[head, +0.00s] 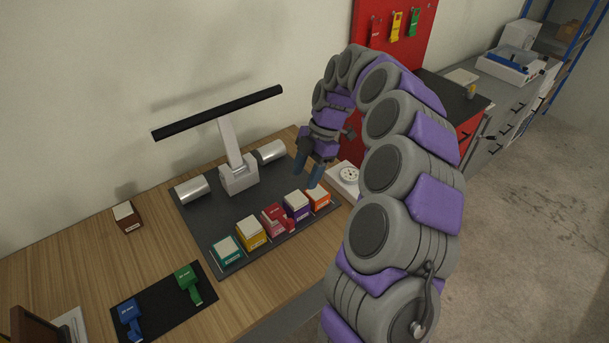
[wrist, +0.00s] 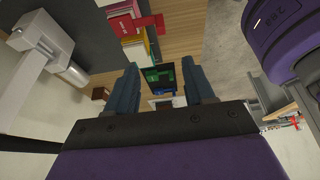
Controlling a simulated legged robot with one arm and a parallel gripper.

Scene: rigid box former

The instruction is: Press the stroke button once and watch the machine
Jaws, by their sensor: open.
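The machine (head: 238,172) has a pale upright post, a long black bar across its top and a silver cylinder on each side, on a dark plate (head: 205,225). A row of coloured blocks with pale tops lines the plate's front edge: teal (head: 227,250), yellow (head: 251,233), red (head: 277,220), purple (head: 297,205) and orange (head: 318,199). Their labels are too small to read, so I cannot tell which is the stroke button. My gripper (head: 307,177) is open and empty, above the plate's right side near the purple and orange blocks. Its two fingers also show in the wrist view (wrist: 161,83).
A white box with a round dial (head: 348,176) stands right of the plate. A black mat (head: 165,310) holds a blue tag (head: 129,318) and a green tag (head: 188,282). A brown block (head: 127,217) stands at the left. Bare wood lies between.

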